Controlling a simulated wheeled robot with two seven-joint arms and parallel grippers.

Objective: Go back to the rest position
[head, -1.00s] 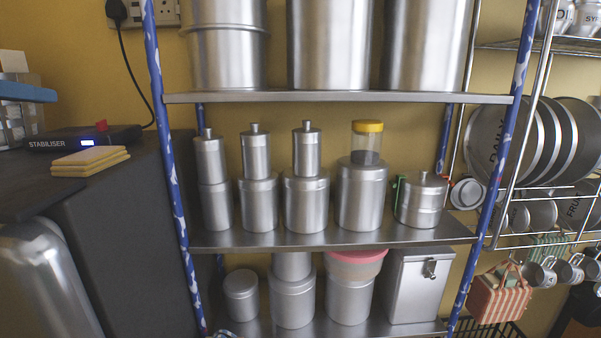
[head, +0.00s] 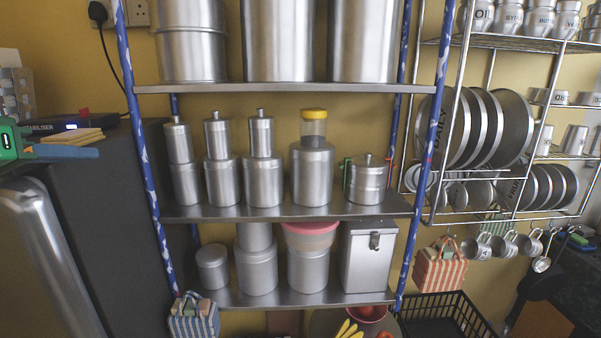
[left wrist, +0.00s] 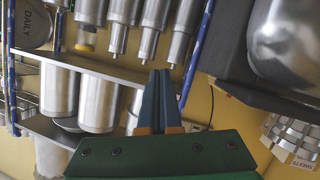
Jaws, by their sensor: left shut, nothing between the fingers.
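My left gripper (head: 98,153) shows at the left edge of the head view, with a green body and blue fingers. It is in front of the dark cabinet and left of the steel shelf unit. In the left wrist view its two blue fingers (left wrist: 160,75) are together with nothing between them. The steel canisters (head: 262,160) stand in a row on the middle shelf (head: 290,212), apart from the gripper. One tall canister (head: 312,172) has a yellow-lidded jar (head: 313,130) on top. My right gripper is not in view.
Blue-patterned posts (head: 146,165) frame the shelves. A wire rack (head: 495,215) with plates and cups hangs at the right. A black crate (head: 440,312) is below.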

